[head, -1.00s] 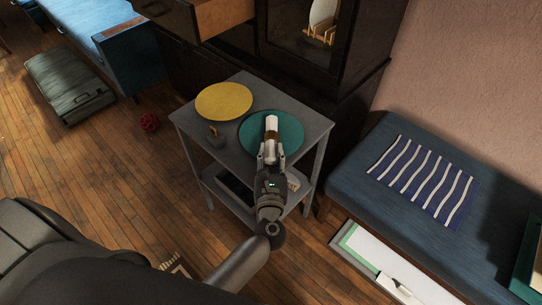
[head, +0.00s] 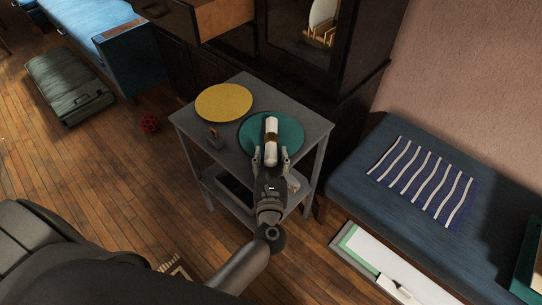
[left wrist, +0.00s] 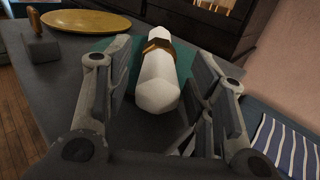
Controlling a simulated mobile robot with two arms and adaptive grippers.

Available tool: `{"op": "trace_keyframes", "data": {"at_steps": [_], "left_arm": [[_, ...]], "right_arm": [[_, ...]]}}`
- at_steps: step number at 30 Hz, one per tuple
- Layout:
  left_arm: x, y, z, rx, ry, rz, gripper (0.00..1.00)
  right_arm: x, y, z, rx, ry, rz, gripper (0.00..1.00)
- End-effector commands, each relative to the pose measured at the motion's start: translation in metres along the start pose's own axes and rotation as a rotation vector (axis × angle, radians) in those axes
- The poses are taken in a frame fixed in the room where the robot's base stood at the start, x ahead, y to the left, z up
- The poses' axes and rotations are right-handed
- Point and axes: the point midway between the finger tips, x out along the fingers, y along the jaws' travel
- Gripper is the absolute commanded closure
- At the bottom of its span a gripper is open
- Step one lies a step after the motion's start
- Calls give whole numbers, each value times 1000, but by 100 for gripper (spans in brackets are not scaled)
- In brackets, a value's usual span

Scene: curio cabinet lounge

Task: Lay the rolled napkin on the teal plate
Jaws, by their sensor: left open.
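The rolled napkin (head: 271,140), white with a brown band, lies on the teal plate (head: 291,133) on the grey side table. It also shows in the left wrist view (left wrist: 157,82), lying lengthwise between the spread fingers. My left gripper (head: 271,158) is open at the near end of the napkin, with a gap on each side of it in the left wrist view. The teal plate (left wrist: 122,50) is partly hidden there by the fingers and the napkin. My right gripper is not in view.
A yellow plate (head: 224,103) lies to the left on the grey table (head: 190,122), with a small dark object (head: 214,138) near it. A dark cabinet with an open drawer (head: 225,17) stands behind. A blue bench (head: 345,180) is at right.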

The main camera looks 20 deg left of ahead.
Motion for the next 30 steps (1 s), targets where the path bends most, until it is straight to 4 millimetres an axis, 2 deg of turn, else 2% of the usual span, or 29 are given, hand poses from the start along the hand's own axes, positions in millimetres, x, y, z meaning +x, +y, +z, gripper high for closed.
{"op": "trace_keyframes", "data": {"at_steps": [6,12,30], "left_arm": [[-40,0,-4,-1,6,-1,50],[-64,0,-3,0,3,-1,50],[-68,0,-1,1,2,-1,50]], "right_arm": [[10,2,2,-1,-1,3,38],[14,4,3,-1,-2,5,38],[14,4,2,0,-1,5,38]]}}
